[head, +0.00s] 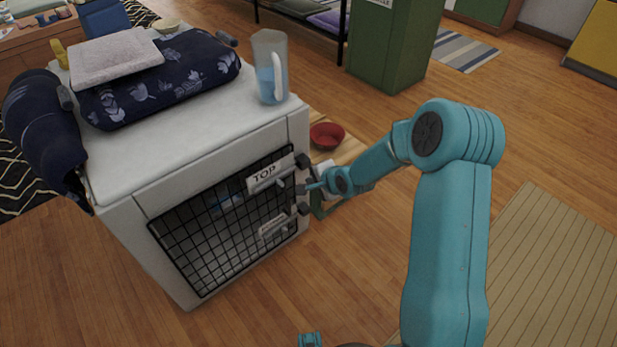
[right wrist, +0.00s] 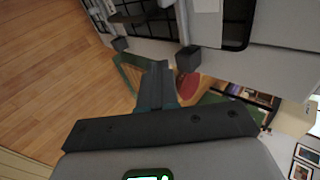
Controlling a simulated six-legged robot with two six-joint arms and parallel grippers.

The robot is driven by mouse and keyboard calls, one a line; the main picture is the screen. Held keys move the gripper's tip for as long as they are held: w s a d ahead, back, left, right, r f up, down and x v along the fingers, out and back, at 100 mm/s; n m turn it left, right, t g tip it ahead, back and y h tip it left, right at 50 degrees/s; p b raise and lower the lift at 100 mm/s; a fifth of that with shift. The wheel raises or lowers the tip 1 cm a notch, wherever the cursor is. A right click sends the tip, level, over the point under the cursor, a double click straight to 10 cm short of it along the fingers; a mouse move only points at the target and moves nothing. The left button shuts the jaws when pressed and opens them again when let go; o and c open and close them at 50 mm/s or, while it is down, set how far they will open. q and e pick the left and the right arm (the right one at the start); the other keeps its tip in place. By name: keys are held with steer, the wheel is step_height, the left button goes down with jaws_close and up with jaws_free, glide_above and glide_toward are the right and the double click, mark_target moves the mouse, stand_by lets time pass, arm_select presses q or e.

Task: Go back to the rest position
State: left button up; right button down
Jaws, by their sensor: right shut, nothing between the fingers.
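My right arm reaches across the right side of the head view. Its gripper (head: 312,187) is beside the right edge of the white pet carrier's front (head: 128,225), near the dark fittings there. In the right wrist view the gripper's fingers (right wrist: 155,84) are together with nothing between them. The carrier's black wire door (head: 225,225) carries a "TOP" label and looks shut. In the right wrist view the pale carrier wall (right wrist: 230,65) and dark blocks lie just beyond the fingertips. My left gripper does not show.
On the carrier top are a clear jug (head: 266,68), a dark patterned cushion (head: 160,85) and a folded pale cloth (head: 115,57). A red bowl (head: 327,136) is behind the gripper. A green cabinet (head: 390,45) stands farther back. Wood floor is open at right, with a striped mat (head: 545,270).

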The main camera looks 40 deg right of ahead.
steer(key=p+v, duration=0.1)
steer(key=v, duration=0.4)
steer(key=shift+d+f, duration=0.1)
steer(key=shift+d, duration=0.05)
